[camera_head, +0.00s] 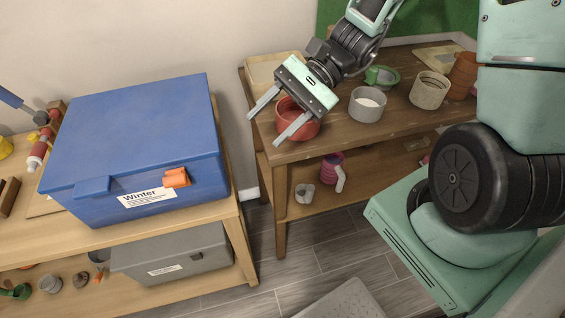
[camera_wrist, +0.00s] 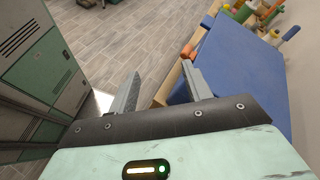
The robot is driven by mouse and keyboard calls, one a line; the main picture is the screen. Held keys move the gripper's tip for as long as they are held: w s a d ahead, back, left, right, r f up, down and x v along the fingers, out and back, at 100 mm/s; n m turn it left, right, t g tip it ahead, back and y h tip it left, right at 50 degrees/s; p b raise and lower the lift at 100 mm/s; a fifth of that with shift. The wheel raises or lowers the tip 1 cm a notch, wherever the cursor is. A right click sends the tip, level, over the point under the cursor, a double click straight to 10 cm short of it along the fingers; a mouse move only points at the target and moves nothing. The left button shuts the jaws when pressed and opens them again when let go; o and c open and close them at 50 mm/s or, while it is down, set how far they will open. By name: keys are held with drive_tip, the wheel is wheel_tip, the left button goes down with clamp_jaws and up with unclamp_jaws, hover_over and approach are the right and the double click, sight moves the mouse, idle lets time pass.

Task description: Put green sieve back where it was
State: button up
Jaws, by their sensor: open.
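A green round vessel with a rim (camera_head: 381,77), which looks like the green sieve, sits on the top of the wooden table at the back, behind the white-filled pot. My gripper (camera_head: 264,130) is open and empty, above the left front edge of that table, left of the green vessel and apart from it. In the wrist view my gripper (camera_wrist: 160,72) shows two spread fingers with nothing between them, over floor and the blue box's edge. Another small green object (camera_head: 18,291) lies on the lower left shelf; I cannot tell what it is.
A red bowl (camera_head: 297,119) stands just behind my fingers. A pot with white contents (camera_head: 367,106), a beige pot (camera_head: 429,91) and a tray (camera_head: 270,72) share the tabletop. A blue box (camera_head: 135,140) fills the left bench. Grey floor lies between.

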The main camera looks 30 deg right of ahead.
drive_tip(key=s+a+r+n+t+h, duration=0.1)
drive_tip(key=s+a+n+h, duration=0.1)
drive_tip(key=s+n+h, duration=0.4)
drive_tip(key=s+a+r+n+h, duration=0.2)
drive_tip(key=s+n+h, duration=0.3)
drive_tip(key=n, duration=0.7)
drive_tip(key=shift+s+a+t+h, duration=0.4)
drive_tip(key=shift+a+h, duration=0.1)
